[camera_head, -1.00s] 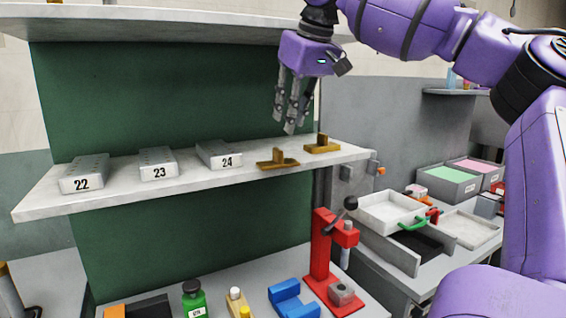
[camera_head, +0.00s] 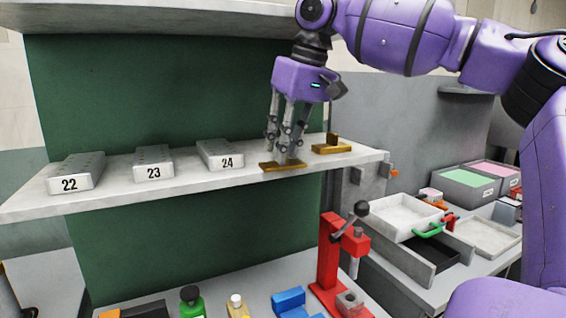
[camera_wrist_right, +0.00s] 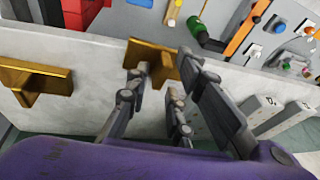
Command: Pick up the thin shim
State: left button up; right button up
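Two brass shims, each a flat base with an upright tab, stand on the pale shelf (camera_head: 130,190). The left shim (camera_head: 270,167) is beneath my right gripper (camera_head: 284,155), whose fingers hide most of its tab. The other shim (camera_head: 332,147) stands just to the right. I cannot tell which one is thinner. In the right wrist view the shim at my fingers (camera_wrist_right: 140,52) has its tab between spread fingertips (camera_wrist_right: 162,70), and the other shim (camera_wrist_right: 35,80) is at the left. My right gripper looks open, with no clear grip. My left gripper is out of view.
Grey blocks marked 22 (camera_head: 70,184), 23 (camera_head: 154,173) and 24 (camera_head: 227,161) stand left of the shims. An upper shelf (camera_head: 170,18) overhangs. Below are a red press (camera_head: 328,262) and a blue block (camera_head: 290,302). White trays (camera_head: 402,216) stand at the right.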

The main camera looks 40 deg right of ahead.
jog(key=shift+w+f, duration=0.1)
jog(key=shift+f, duration=0.25)
jog(key=shift+a, duration=0.1)
grip_shut()
jog(key=shift+r, duration=0.1)
